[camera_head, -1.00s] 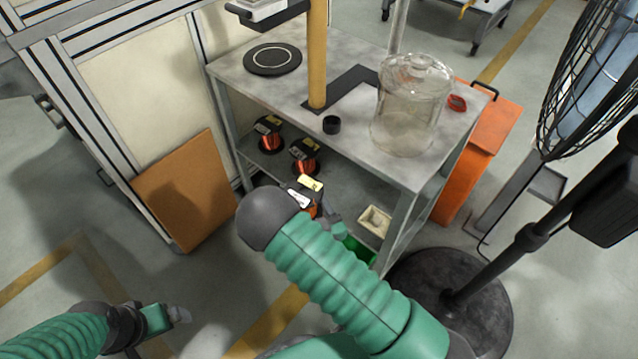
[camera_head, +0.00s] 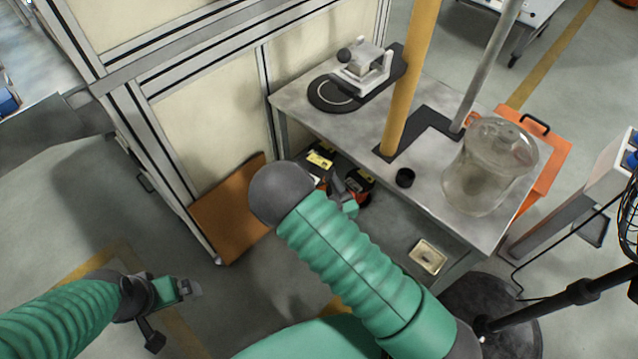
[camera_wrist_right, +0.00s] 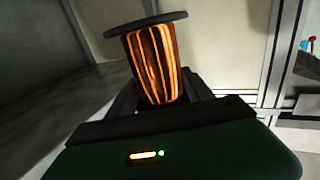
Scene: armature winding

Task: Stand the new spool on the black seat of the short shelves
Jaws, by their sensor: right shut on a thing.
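My right gripper (camera_wrist_right: 160,95) is shut on a spool (camera_wrist_right: 152,62) wound with copper wire. The spool has a black flange at its top and leans slightly in the wrist view; its lower end is hidden by the gripper. In the head view, my right arm covers much of that gripper, beside the lower shelf. The black seat (camera_head: 318,98), a round disc with a pale ring, lies bare on the back left of the short shelves' grey top (camera_head: 440,180). My left gripper (camera_head: 192,288) is apart from everything at lower left; its finger gap is unclear.
Yellow-labelled spools (camera_head: 320,158) show under the top's front edge. A white device (camera_head: 366,68) stands close behind the black seat. A brown board (camera_head: 232,212) leans at left.

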